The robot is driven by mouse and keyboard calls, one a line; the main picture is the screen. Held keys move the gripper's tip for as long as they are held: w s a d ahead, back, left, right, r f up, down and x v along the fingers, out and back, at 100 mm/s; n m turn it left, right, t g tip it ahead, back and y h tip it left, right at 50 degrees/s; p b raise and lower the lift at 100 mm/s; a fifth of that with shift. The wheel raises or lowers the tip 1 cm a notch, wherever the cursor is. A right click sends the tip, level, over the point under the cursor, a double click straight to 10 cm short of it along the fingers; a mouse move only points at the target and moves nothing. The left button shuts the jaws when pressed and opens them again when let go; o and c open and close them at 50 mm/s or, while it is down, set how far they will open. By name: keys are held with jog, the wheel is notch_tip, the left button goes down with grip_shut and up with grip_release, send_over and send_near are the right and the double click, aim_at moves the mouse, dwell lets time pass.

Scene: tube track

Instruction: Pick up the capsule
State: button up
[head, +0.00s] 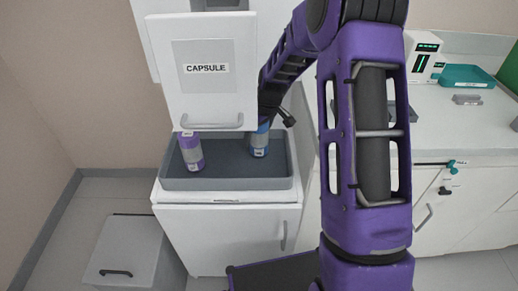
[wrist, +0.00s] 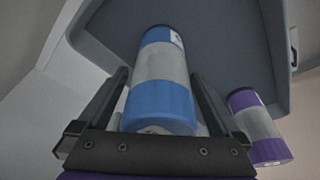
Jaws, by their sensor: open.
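A blue capsule with a pale middle band (wrist: 161,100) stands in the grey tray (wrist: 232,40). In the wrist view my gripper (wrist: 160,76) has its two fingers apart, one on each side of this blue capsule. I cannot tell whether either finger touches it. The blue capsule also shows in the head view (head: 259,141), at the tray's right side, partly hidden by my arm. A purple capsule with a grey band (head: 191,151) stands at the tray's left side. It shows in the wrist view (wrist: 258,128), right of my right finger.
A white panel labelled CAPSULE (head: 205,95) hangs just above the tray's left part. The tray rests on a white cabinet (head: 230,228). A counter with a teal bin (head: 467,76) stands at right. A lidded grey box (head: 130,250) is on the floor at left.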

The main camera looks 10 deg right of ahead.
jog(key=shift+f, duration=0.25)
jog(key=shift+c, duration=0.2)
jog(key=c, duration=1.4)
jog(key=shift+r, duration=0.1)
jog(key=shift+c, duration=0.2)
jog(key=v, duration=0.4)
jog(key=a+p+v, duration=0.1)
jog(key=v, duration=0.2)
jog(key=shift+w+r, duration=0.25)
jog(key=shift+w, duration=0.1)
jog(key=s+d, duration=0.1)
jog(key=s, duration=1.8)
jog(key=shift+d+f, duration=0.15)
jog(key=shift+d, duration=0.25)
